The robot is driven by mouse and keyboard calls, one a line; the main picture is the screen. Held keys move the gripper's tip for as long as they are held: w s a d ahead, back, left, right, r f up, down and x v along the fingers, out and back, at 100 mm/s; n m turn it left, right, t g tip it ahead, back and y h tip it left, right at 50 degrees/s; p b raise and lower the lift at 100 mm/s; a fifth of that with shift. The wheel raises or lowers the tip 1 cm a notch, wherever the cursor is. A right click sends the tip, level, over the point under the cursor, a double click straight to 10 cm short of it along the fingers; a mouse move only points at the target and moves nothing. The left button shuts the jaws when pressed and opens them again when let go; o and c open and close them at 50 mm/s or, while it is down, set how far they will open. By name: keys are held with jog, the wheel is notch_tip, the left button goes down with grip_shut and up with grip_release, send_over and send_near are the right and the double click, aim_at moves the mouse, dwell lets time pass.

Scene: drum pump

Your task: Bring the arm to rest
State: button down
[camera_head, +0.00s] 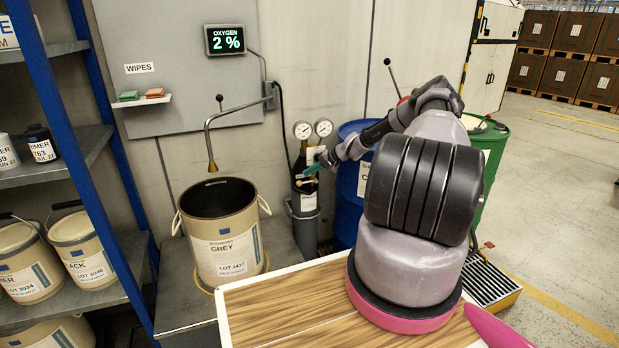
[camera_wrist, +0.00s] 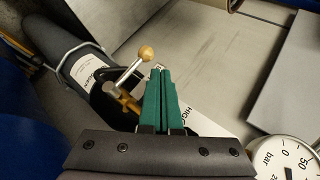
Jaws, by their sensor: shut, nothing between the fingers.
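My arm reaches away from me, from the wooden top (camera_head: 300,305) toward the back wall. My gripper (camera_head: 313,169) is shut and empty, its green fingers in front of the dark gas cylinder (camera_head: 298,170). In the wrist view the green fingers (camera_wrist: 160,90) lie together, with nothing between them. A lever with a round wooden knob (camera_wrist: 147,53) shows just left of the fingertips, beside the cylinder (camera_wrist: 60,50). I cannot tell whether the fingers touch it.
Two gauges (camera_head: 313,129) sit above the cylinder; one gauge (camera_wrist: 285,158) is close in the wrist view. A blue drum (camera_head: 347,205) and green drum (camera_head: 497,150) stand near my arm. The grey-labelled pail (camera_head: 222,240) stands left under a spout.

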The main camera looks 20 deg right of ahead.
dwell(0.4)
jog(key=s+a+r+n+g+h, duration=0.15)
jog(key=s+a+r, duration=0.35)
jog(key=r, duration=0.6)
jog(key=s+a+r+n+g+h, duration=0.15)
jog(key=s+a+r, duration=0.3)
jog(key=r, duration=0.75)
jog(key=s+a+r+n+h, duration=0.2)
jog(key=s+a+r, duration=0.3)
jog(key=r, duration=0.6)
jog(key=s+a+r+m+t+h, duration=0.1)
jog(key=s+a+r+h, duration=0.1)
jog(key=s+r, duration=1.2)
jog(key=s+r+m+t+y, duration=0.1)
jog(key=s+m+t, duration=0.1)
jog(key=s, duration=1.7)
jog(key=shift+s+r, duration=0.25)
jog(key=shift+r, duration=0.1)
jog(key=shift+w, duration=0.1)
